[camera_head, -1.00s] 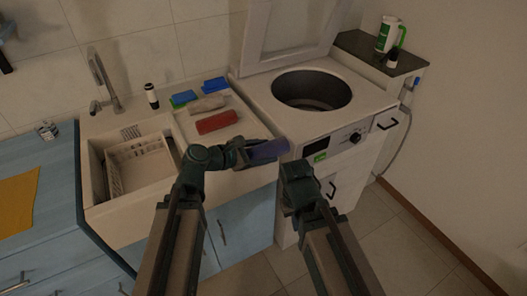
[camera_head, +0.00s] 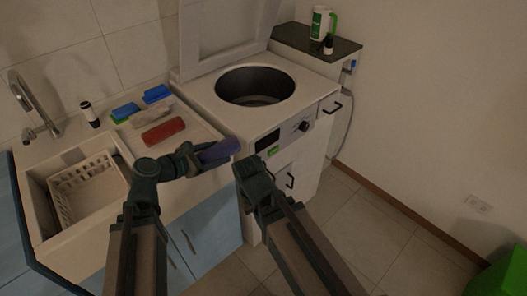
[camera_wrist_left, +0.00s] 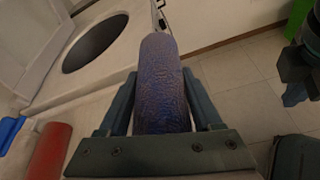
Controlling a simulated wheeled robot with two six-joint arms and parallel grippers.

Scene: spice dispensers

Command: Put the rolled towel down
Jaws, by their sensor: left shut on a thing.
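A rolled blue-purple towel (camera_head: 219,151) is held in my left gripper (camera_head: 196,158), in front of the washing machine's left front corner. In the left wrist view the towel (camera_wrist_left: 162,88) lies lengthwise between the two fingers, which close on its sides. A red rolled towel (camera_head: 164,131) and a beige rolled one (camera_head: 150,112) lie on the white drainboard by the sink. My right gripper (camera_head: 252,178) is near the machine's front, with no object seen in it; its fingers are not clear.
The top-loading washing machine (camera_head: 309,87) stands with its lid up and drum opening (camera_head: 255,86) exposed. Blue sponges (camera_head: 157,94) and a dark bottle (camera_head: 90,115) stand behind the drainboard. A white basket (camera_head: 88,187) sits in the sink. A green bin (camera_head: 503,275) is at lower right.

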